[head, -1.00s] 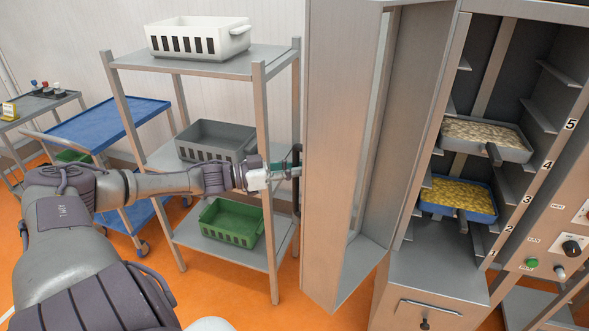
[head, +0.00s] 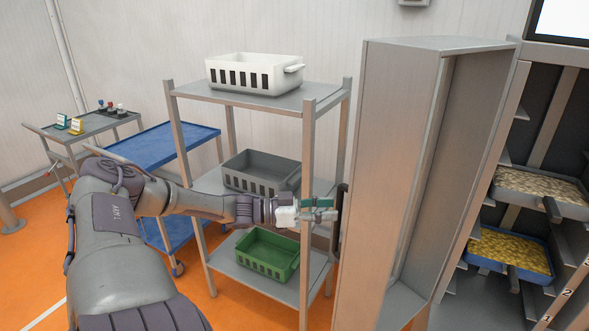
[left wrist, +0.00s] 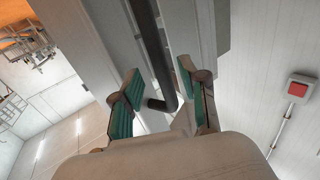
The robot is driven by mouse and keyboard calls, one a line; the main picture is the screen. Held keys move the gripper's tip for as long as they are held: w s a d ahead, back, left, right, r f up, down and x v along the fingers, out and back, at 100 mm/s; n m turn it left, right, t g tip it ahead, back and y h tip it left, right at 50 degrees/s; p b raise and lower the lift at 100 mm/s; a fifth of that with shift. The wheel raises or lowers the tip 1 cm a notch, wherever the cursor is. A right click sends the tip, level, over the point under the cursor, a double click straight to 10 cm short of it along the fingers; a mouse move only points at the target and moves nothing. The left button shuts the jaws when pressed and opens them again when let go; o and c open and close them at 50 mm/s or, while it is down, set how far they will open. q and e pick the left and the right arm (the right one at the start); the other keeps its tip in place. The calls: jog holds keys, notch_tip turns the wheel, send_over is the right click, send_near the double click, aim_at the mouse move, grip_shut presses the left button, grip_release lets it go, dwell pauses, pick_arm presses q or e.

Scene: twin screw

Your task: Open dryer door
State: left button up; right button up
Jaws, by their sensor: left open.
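The dryer door (head: 395,180) is a tall, hollow metal door that stands swung wide open, out to the left of the dryer. Its dark vertical bar handle (head: 340,225) is on the door's left side, partly hidden by my fingers. My left gripper (head: 326,209) is open at the handle, its teal-padded fingers pointing right toward it. In the left wrist view the handle (left wrist: 151,40) runs between the two spread fingers of the gripper (left wrist: 158,76); I cannot tell if either touches it. My right gripper is out of view.
The dryer's interior (head: 545,125) shows a tray of pale flakes (head: 540,190) above a blue tray of yellow pieces (head: 510,252). A metal shelf rack (head: 310,97) with white, grey and green baskets stands close behind my left arm. Blue and grey carts are farther left.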

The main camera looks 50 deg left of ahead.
pick_arm(q)
jog(key=v, duration=0.8)
jog(key=shift+s+a, duration=0.15)
jog(key=shift+s, duration=0.05)
jog(key=shift+f, duration=0.1)
dwell(0.3)
